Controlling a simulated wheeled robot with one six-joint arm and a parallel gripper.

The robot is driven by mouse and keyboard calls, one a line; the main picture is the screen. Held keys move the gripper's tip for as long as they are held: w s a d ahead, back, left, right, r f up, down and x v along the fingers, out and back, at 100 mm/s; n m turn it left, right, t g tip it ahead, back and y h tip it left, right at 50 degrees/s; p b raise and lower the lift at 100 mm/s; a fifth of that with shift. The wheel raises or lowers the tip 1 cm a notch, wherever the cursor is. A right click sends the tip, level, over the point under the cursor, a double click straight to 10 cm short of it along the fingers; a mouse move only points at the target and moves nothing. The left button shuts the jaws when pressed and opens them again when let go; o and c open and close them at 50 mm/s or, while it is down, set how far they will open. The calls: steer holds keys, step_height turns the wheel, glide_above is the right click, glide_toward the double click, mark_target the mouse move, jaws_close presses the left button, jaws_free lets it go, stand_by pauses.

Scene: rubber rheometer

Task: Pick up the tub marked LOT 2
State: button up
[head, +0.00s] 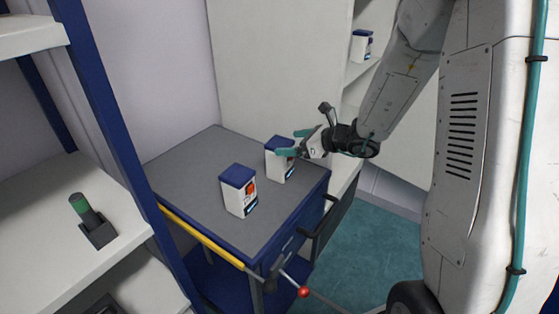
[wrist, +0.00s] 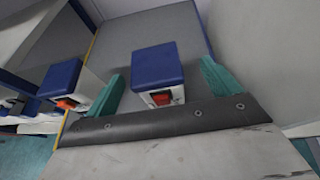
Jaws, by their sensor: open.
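Two white tubs with blue lids stand upright on the grey cart top. The nearer tub (head: 239,197) has an orange-red mark on its label. The farther tub (head: 278,168) is at the cart's right side, partly hidden by my gripper (head: 291,143). My gripper is open, its teal fingers at that tub's lid. In the wrist view, the farther tub (wrist: 158,74) shows between the spread fingers of my gripper (wrist: 162,84), and the nearer tub (wrist: 80,86) lies outside the left finger. No lot number is readable, so I cannot tell which tub is LOT 2.
The blue cart (head: 180,172) has a yellow rail along its left side and a red-knobbed lever (head: 303,292). Another blue-lidded tub (head: 361,46) stands on a shelf behind. A shelf rack at left holds a green-topped item (head: 86,212). The cart top left of the tubs is clear.

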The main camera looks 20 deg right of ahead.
mark_target(275, 144)
steer(key=x, duration=0.6)
steer(key=shift+a, duration=0.35)
steer(key=shift+c, duration=0.3)
steer(key=shift+s, duration=0.1)
steer(key=c, duration=1.2)
steer(key=shift+o, duration=0.2)
steer(key=shift+r, duration=0.1)
